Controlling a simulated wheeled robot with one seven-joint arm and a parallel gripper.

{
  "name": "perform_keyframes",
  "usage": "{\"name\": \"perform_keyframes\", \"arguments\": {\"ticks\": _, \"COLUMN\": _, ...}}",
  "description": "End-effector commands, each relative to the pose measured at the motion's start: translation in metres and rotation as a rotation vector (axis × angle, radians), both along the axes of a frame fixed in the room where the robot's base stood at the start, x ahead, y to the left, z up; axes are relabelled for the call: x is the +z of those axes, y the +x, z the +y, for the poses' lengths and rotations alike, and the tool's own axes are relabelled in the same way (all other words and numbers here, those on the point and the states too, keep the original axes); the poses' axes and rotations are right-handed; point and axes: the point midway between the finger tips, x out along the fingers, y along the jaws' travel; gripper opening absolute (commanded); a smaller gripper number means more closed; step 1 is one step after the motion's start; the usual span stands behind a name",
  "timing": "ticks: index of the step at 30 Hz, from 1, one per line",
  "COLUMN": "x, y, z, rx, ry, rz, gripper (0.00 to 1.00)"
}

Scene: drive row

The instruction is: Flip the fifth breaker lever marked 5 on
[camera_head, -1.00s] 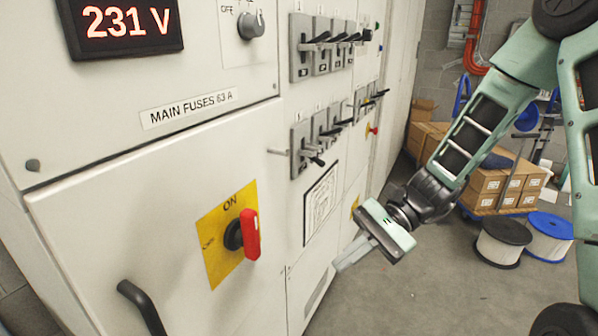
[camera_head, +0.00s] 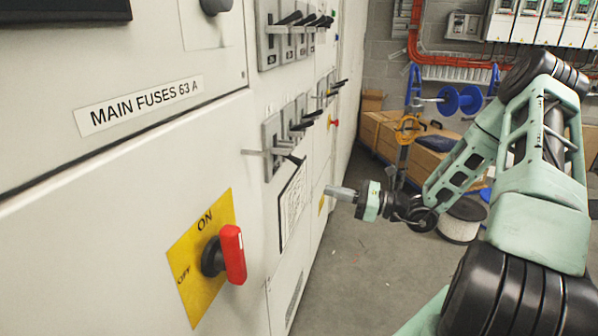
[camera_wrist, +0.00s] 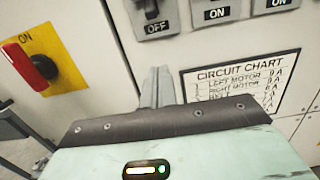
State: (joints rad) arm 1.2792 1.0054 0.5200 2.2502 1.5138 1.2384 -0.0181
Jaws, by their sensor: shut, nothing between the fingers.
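The lower row of breakers (camera_head: 271,147) is on the white cabinet front in the head view, with dark levers sticking out. The wrist view shows the nearest breaker with an OFF plate (camera_wrist: 157,27) and a dark lever (camera_wrist: 151,8) at the top edge. Its two neighbours to the right show ON plates (camera_wrist: 217,14). I cannot read the number 5 on any breaker. My gripper (camera_head: 330,192) is shut and empty, pointing left at the cabinet, right of and below this row, apart from the levers. Its closed fingers (camera_wrist: 158,84) show below the OFF plate in the wrist view.
A circuit chart (camera_head: 292,204) is below the breakers. A red rotary handle (camera_head: 232,254) on a yellow plate is nearer, at left. An upper breaker row (camera_head: 267,35) is above. Boxes (camera_head: 378,130) and a cable spool (camera_head: 461,222) stand behind on the floor.

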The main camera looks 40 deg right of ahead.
Motion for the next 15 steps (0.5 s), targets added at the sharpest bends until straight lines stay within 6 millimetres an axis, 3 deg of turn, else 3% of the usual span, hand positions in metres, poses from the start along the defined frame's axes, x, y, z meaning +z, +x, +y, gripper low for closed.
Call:
{"name": "perform_keyframes", "arguments": {"ticks": 8, "x": 0.001, "y": 0.007, "z": 0.006, "rx": 0.004, "ry": -0.002, "rz": 0.000, "gripper": 0.00}}
{"name": "perform_keyframes", "arguments": {"ticks": 15, "x": 0.006, "y": 0.040, "z": 0.033, "rx": 0.007, "ry": -0.001, "rz": 0.000, "gripper": 0.00}}
